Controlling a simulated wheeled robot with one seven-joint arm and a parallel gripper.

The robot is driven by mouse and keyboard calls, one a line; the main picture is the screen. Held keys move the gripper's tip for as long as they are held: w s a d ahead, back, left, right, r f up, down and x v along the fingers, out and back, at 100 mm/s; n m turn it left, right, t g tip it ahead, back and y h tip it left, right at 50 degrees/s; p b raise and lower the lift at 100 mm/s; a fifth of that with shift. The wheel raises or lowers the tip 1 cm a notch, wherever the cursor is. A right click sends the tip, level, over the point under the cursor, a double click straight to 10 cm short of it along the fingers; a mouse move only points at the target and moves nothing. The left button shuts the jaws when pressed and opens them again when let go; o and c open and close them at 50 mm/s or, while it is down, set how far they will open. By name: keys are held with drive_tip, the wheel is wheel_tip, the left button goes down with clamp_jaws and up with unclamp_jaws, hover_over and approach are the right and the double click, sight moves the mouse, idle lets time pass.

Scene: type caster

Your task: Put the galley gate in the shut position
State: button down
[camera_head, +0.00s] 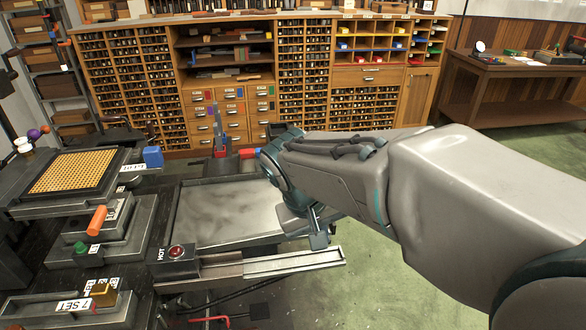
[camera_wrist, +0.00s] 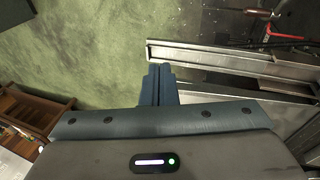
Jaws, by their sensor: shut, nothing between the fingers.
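My gripper (camera_head: 319,240) is shut and empty, pointing down by the right end of a long grey metal channel (camera_head: 260,266). In the wrist view the closed fingertips (camera_wrist: 159,70) lie just beside the near rail of the channel (camera_wrist: 220,55), close to its free end; whether they touch is unclear. The channel sticks out to the right past a flat metal tray (camera_head: 225,212). No part is labelled as the galley gate, and I cannot tell for sure which piece it is. My arm hides the tray's right side.
A black box marked HOT with a red button (camera_head: 176,252) sits at the channel's left end. A red hex key (camera_head: 210,320) lies in front. Green floor is open at right.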

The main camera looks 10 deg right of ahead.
drive_tip(key=w+a+r+t+h, duration=0.25)
drive_tip(key=w+a, duration=0.35)
drive_tip(key=w, duration=0.3)
drive_tip(key=d+p+x, duration=0.1)
drive_tip(key=x, duration=1.2)
drive_tip(key=shift+r+h, duration=0.2)
drive_tip(key=shift+h, duration=0.25)
drive_tip(key=shift+f, duration=0.1)
